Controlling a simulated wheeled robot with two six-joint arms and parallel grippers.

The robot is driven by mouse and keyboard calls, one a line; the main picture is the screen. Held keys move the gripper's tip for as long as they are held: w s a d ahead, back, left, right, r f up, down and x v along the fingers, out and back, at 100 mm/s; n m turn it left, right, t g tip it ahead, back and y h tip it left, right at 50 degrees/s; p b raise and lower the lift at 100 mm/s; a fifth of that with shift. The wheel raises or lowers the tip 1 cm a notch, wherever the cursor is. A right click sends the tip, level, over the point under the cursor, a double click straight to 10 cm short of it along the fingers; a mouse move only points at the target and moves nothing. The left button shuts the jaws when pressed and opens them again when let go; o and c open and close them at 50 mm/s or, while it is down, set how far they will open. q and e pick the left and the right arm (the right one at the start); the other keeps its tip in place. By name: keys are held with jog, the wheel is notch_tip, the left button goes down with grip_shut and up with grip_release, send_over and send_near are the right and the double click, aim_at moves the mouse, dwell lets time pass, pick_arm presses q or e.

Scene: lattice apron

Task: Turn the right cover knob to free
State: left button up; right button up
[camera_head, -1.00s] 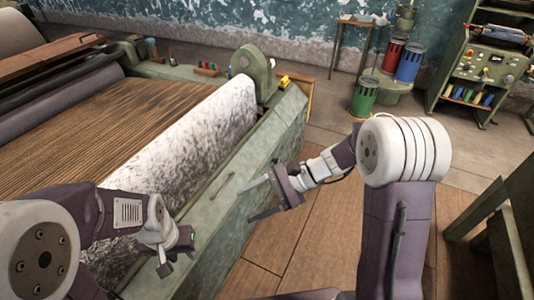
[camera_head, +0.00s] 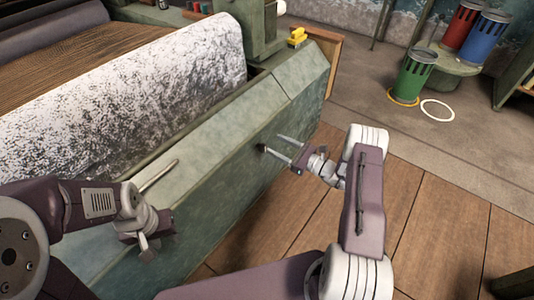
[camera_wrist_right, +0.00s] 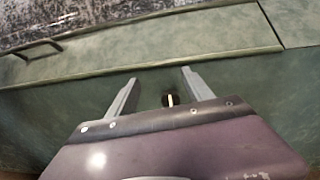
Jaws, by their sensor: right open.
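The right cover knob (camera_wrist_right: 171,99) is a small dark knob with a pale mark on the green front panel. In the right wrist view it shows between my right gripper's (camera_wrist_right: 160,76) fingers, nearer the right one. In the head view the knob (camera_head: 262,148) is a dark spot by a fingertip of my right gripper (camera_head: 273,142). That gripper is open with nothing in it; contact with the knob cannot be told. The green cover (camera_head: 205,135) with its bar handle (camera_head: 158,175) lies above the panel. My left gripper (camera_head: 148,243) is left of the panel; its jaws are unclear.
A white mottled roll (camera_head: 130,85) lies behind the cover. Green (camera_head: 413,77), red (camera_head: 460,28) and blue (camera_head: 487,38) bins stand at the back right.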

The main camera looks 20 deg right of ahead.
jog(key=m+h+b, duration=0.1)
jog(key=m+b, duration=0.1)
jog(key=b, duration=0.1)
send_near(261, 148)
pick_arm(q)
notch_tip(261, 148, down, 8)
jog(key=b, duration=0.3)
jog(key=shift+s+a+f+b, duration=0.15)
jog(key=shift+f+b, duration=0.1)
jog(key=shift+b, duration=0.15)
pick_arm(e)
jog(key=d+f+x, duration=0.1)
jog(key=x, duration=0.7)
jog(key=shift+w+f+t, duration=0.3)
jog(key=shift+w, duration=0.2)
jog(key=shift+a, duration=0.1)
grip_shut()
